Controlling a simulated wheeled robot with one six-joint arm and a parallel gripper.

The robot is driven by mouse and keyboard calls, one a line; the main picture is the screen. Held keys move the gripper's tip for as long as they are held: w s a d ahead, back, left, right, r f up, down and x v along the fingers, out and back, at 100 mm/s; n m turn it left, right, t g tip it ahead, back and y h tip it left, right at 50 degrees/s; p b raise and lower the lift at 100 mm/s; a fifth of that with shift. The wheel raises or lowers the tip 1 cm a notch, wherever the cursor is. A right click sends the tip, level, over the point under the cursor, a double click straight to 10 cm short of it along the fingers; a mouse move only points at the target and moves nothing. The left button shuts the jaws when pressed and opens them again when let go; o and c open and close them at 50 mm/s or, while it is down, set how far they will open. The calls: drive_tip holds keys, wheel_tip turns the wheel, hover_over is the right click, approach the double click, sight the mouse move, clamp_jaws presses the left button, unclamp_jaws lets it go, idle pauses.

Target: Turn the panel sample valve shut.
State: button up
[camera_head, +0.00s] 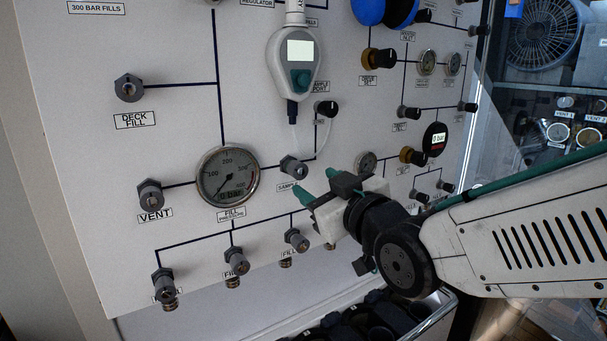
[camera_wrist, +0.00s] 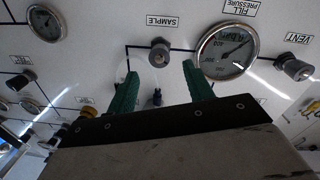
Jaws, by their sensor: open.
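The sample valve (camera_head: 293,167) is a grey knob on the white panel, just right of the fill pressure gauge, with its label below it partly covered. In the wrist view, which is upside down, the sample valve (camera_wrist: 160,52) stands out under its SAMPLE label (camera_wrist: 162,21). My gripper (camera_head: 317,183) is open in front of the panel, its two green fingers pointing at the panel just right of and below the valve. In the wrist view my gripper's fingertips (camera_wrist: 160,70) are spread to either side below the knob. Nothing is between them, and I see no contact.
The fill pressure gauge (camera_head: 228,176) and the vent valve (camera_head: 150,194) are to the left. Several fill valves line the panel's lower edge. A handheld analyser (camera_head: 295,65) hangs above, its clear tube running near the sample valve. Smaller gauges and knobs are to the right.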

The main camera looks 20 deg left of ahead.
sight(301, 173)
drive_tip(key=x, duration=0.6)
drive_tip(key=shift+w+a, duration=0.15)
drive_tip(key=shift+w, duration=0.1)
drive_tip(key=c, duration=1)
